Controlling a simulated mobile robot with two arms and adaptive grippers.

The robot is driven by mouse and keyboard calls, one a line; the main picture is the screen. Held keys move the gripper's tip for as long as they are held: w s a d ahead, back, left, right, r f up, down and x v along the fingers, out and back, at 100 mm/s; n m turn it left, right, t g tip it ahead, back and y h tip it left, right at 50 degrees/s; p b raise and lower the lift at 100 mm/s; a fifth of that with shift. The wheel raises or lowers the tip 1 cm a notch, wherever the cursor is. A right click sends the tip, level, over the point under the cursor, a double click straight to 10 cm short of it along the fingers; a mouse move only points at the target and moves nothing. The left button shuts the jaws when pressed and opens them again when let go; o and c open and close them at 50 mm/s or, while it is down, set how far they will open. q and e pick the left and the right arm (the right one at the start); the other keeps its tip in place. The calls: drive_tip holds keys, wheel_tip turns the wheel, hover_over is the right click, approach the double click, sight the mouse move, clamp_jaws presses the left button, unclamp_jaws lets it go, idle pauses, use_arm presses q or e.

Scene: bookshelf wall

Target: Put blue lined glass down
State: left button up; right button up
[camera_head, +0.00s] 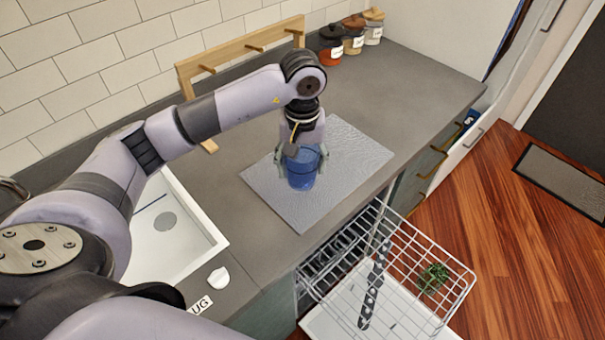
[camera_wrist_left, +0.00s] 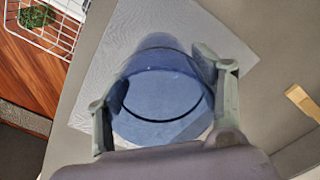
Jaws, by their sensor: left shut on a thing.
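The blue lined glass (camera_head: 303,170) is upright over the grey textured mat (camera_head: 340,140) on the counter. My left gripper (camera_head: 300,172) comes down from above, with its fingers on both sides of the glass, shut on it. In the left wrist view the glass (camera_wrist_left: 160,95) sits between the two fingertips (camera_wrist_left: 163,100), and a dark line runs around it. I cannot tell whether the glass's base touches the mat. My right gripper is not in view.
A white sink (camera_head: 200,225) lies at the left. A wire dish rack (camera_head: 400,265) is pulled out below the counter's front edge. A wooden peg rack (camera_head: 240,55) and several lidded jars (camera_head: 352,36) stand along the wall. The counter right of the mat is clear.

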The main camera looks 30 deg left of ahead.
sight(302, 179)
use_arm(q)
wheel_tip(302, 179, down, 5)
drive_tip(key=shift+f+p, duration=0.1)
drive_tip(key=shift+p, duration=0.5)
drive_tip(key=shift+f+b, duration=0.2)
drive_tip(key=shift+b, duration=0.1)
drive_tip(key=o, duration=1.5)
drive_tip(key=shift+r, duration=0.1)
